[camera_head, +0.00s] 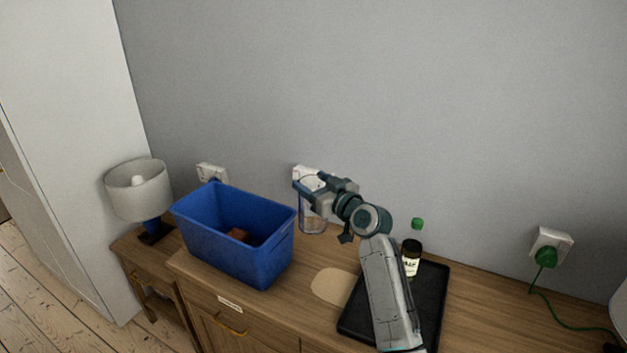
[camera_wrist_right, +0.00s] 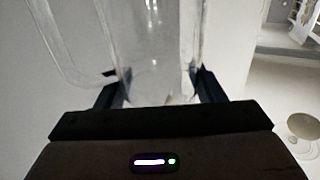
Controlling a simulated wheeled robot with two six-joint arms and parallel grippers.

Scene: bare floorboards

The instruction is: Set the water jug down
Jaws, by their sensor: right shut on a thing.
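The water jug (camera_head: 313,225) is clear and stands upright at the back of the wooden dresser top, right of the blue crate. Its upper part is partly hidden behind my right gripper (camera_head: 306,188). In the right wrist view the clear jug (camera_wrist_right: 150,45) fills the space between the two dark fingers of my right gripper (camera_wrist_right: 160,88), which is shut on it. The jug's handle (camera_wrist_right: 52,45) shows at the left there. I cannot tell whether its base touches the wood. My left gripper is not in view.
A blue crate (camera_head: 222,257) with a brownish thing inside stands left of the jug. A pale round mat (camera_head: 332,286) lies in front. A black tray (camera_head: 432,300) holds a dark labelled bottle (camera_head: 411,262). A lamp (camera_head: 139,190) stands far left. The wall is close behind.

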